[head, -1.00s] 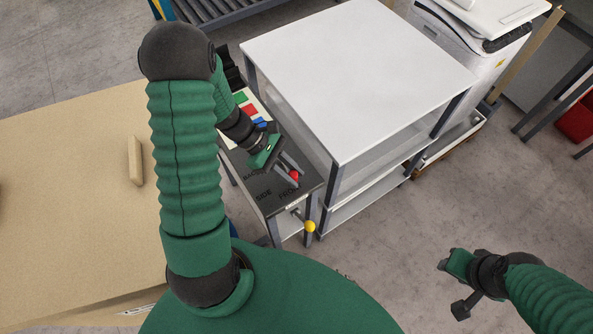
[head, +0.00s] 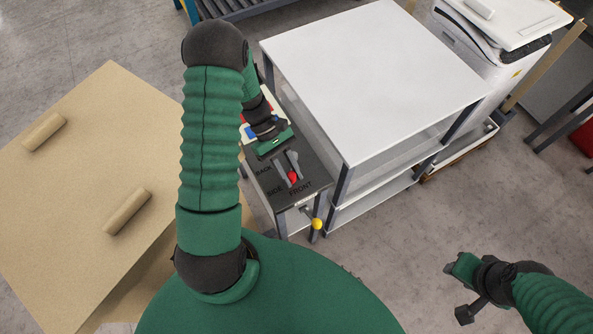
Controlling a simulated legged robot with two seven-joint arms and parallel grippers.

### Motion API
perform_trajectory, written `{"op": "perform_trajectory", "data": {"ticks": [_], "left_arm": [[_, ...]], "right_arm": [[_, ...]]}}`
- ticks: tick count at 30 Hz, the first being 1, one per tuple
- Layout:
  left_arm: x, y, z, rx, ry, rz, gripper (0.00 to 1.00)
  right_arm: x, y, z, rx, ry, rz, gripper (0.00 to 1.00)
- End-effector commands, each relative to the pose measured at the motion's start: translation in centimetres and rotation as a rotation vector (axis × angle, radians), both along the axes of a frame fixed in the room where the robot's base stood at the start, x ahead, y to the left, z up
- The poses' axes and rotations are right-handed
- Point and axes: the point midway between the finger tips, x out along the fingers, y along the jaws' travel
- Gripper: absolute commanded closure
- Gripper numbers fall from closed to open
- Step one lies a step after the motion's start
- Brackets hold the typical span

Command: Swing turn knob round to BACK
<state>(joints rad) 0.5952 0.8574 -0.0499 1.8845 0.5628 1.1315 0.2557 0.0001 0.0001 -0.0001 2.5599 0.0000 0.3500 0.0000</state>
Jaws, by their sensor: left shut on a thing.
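The red turn knob (head: 293,177) sits on the dark top panel (head: 318,180) of a narrow stand. Labels BACK (head: 264,170), SIDE (head: 274,190) and FRONT (head: 300,187) are printed around it. My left gripper (head: 287,170) reaches down from above in the picture, its grey fingers on either side of the knob and shut on it. The fingers hide part of the knob, so I cannot tell exactly which label it points to. My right gripper (head: 461,287) hangs over the floor at the lower right, away from the panel; its fingers are unclear.
A lever with a yellow ball (head: 316,223) sticks out at the panel's front. A white-topped shelf unit (head: 375,80) stands close on the right, a printer (head: 490,50) behind it. A tan table (head: 70,180) with two wooden blocks is at left. Floor at lower right is clear.

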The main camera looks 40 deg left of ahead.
Motion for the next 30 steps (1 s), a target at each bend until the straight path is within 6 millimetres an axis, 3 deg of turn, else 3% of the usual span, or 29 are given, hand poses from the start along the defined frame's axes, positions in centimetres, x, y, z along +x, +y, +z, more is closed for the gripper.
{"op": "perform_trajectory", "data": {"ticks": [11,21,30], "left_arm": [[-1.1,1.4,-0.1,-0.001,0.014,-0.173,1.00],[-1.6,3.8,-0.1,-0.002,0.014,-0.461,1.00],[-1.7,4.8,-0.1,-0.001,0.013,-0.554,1.00]], "right_arm": [[0.0,0.0,1.0,0.000,0.000,0.000,0.62],[0.0,0.0,1.7,0.000,0.000,0.000,0.62],[0.0,0.0,1.9,0.000,0.000,0.000,0.62]]}}
